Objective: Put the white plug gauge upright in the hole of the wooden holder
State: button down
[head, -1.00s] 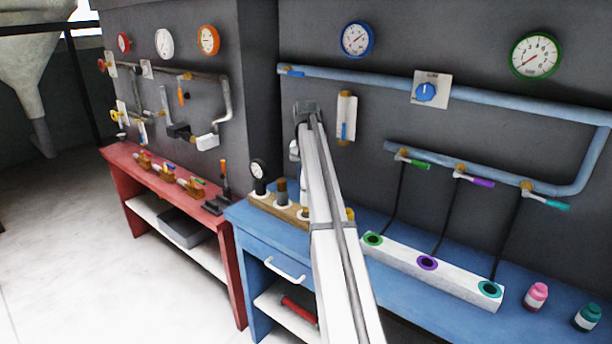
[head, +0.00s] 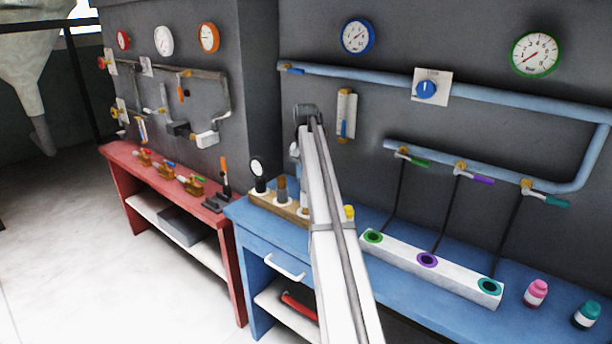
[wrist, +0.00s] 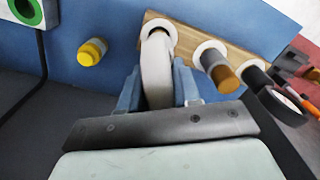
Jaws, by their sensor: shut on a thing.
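The white plug gauge (wrist: 157,78) is between the two blue fingers of my gripper (wrist: 156,90) in the wrist view, and my gripper is shut on it. Its far end overlaps the white-ringed hole (wrist: 170,27) of the wooden holder (wrist: 218,49). I cannot tell whether that end is inside the hole or just above it. In the head view, the wooden holder (head: 262,202) stands on the blue bench, and my arm hides most of the gauge and my gripper.
A yellow-capped bottle (wrist: 92,51) stands on the other side. A white block with coloured rings (head: 400,257) lies right of my arm on the blue bench (head: 395,295).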

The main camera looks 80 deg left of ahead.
jog(key=shift+f, duration=1.25)
jog(key=c, duration=0.7)
grip_release()
notch_tip(320, 180, up, 14)
jog(key=shift+f, duration=0.1)
dwell(0.4)
